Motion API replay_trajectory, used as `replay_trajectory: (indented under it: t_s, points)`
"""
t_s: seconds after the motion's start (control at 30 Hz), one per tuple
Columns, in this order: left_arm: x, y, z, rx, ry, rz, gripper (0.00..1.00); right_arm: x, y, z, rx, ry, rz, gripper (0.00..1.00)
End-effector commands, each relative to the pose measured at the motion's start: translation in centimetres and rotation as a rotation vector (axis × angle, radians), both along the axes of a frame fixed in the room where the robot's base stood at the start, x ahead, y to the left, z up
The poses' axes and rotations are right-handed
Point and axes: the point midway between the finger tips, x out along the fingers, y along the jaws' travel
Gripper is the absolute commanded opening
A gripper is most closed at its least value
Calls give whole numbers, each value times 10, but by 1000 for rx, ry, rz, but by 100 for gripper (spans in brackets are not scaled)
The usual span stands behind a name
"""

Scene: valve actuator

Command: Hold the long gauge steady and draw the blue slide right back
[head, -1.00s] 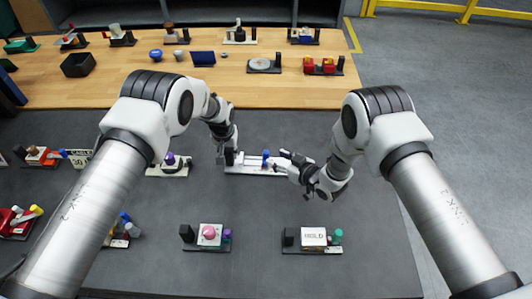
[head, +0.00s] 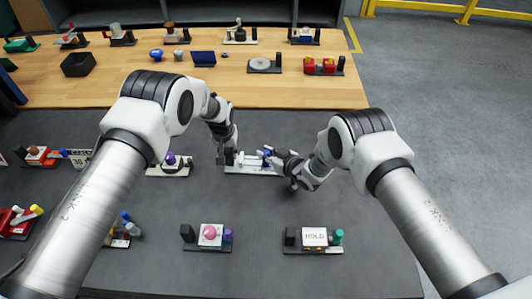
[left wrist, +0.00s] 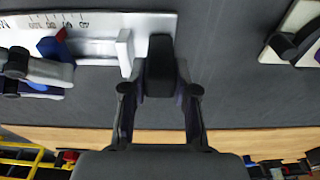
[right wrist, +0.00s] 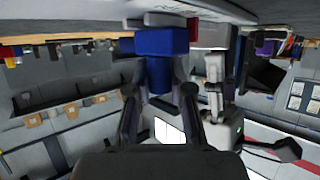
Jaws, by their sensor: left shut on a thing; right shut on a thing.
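The long gauge (head: 256,172) is a white plate with a printed scale on the dark mat. In the left wrist view the gauge (left wrist: 100,22) shows its scale and white rail. My left gripper (head: 228,160) is shut on the dark block (left wrist: 160,66) at the gauge's left end. The blue slide (right wrist: 162,42) is between the fingers of my right gripper (right wrist: 160,75), which is shut on it. In the left wrist view the blue slide (left wrist: 50,47) carries a red pointer at the scale. The right fingers partly hide the slide in the head view.
A white-based fixture with a purple knob (head: 170,159) stands just left of the gauge. A HOLD box (head: 314,237) and a pink-knobbed fixture (head: 210,231) stand nearer me. The mat right of my right gripper is clear.

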Motion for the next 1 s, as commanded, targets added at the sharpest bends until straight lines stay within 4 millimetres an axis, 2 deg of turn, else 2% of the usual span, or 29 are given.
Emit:
replay_trajectory:
  t_s: [0.2,0.3,0.57,0.6,0.63,1.0]
  points:
    - [0,1,0,1,1,-2,0,0,-34,0,-2,1,-6,0]
    - [0,1,0,1,2,-2,0,-1,-44,0,0,1,-4,0]
    - [0,2,0,2,2,-1,0,-1,-45,-1,-1,2,-6,0]
    - [0,2,0,2,2,-1,0,-1,-45,-1,-1,2,-7,34]
    - [0,3,0,2,2,0,0,-1,-45,-1,-1,2,-6,45]
    - [0,1,0,1,1,-1,0,-4,-47,1,-1,2,-3,47]
